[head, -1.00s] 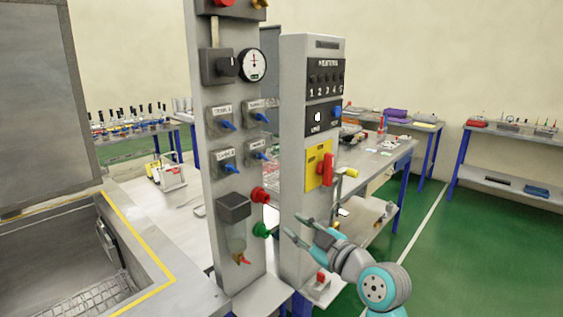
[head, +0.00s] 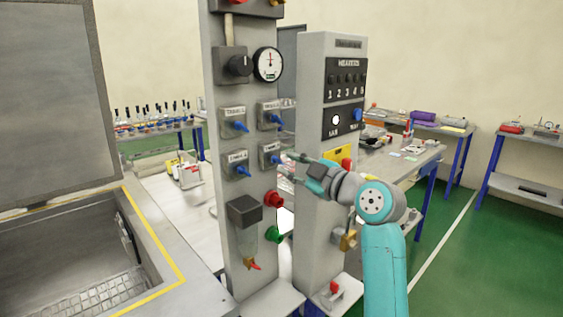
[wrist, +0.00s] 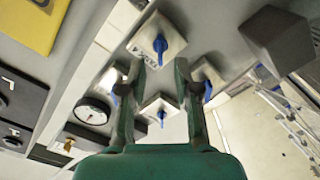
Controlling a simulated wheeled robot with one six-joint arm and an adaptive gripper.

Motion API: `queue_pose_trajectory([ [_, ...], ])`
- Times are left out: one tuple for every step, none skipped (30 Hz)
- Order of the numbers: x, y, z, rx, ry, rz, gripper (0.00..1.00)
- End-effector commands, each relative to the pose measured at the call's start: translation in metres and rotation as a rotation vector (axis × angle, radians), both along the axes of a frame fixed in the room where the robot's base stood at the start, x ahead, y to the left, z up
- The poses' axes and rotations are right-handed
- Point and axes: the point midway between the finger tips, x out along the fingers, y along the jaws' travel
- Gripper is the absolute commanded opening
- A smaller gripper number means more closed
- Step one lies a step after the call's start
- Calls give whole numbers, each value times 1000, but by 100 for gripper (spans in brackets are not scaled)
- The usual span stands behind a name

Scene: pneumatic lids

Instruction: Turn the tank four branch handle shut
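Several valves with blue handles sit on grey plates on the left column. The lower right valve handle (head: 275,159) is taken to be tank four's; its label is too blurred to read. It points right and slightly down. My gripper (head: 286,164) is just right of it, fingers pointing at it. In the wrist view, my gripper (wrist: 158,66) is open and empty. That blue handle (wrist: 160,46) lies ahead, in line with the gap between the fingertips, with no clear contact.
Other blue handles (head: 241,126) (head: 242,171) sit close by. Red (head: 273,199) and green (head: 273,235) knobs and a filter unit (head: 243,209) are below. The right column (head: 314,125) with the heaters panel (head: 346,78) stands behind my arm.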

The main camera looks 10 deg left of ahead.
Motion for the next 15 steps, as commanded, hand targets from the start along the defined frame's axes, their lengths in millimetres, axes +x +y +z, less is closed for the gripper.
queue_pose_trajectory([
  [5,8,0,0,1,2,31],
  [7,11,0,1,1,1,31],
  [11,15,0,1,1,1,31],
  [13,18,0,1,1,1,31],
  [15,20,0,1,2,1,31],
  [17,23,0,1,2,1,31],
  [19,25,0,2,1,1,31],
  [20,27,0,2,1,1,31],
  [21,28,0,1,1,0,31],
  [22,29,0,1,1,0,31],
  [23,30,0,1,1,0,31],
  [23,30,0,0,0,0,31],
  [24,30,0,0,0,0,31],
  [24,31,0,0,0,0,31],
  [24,31,0,1,0,-1,31],
])
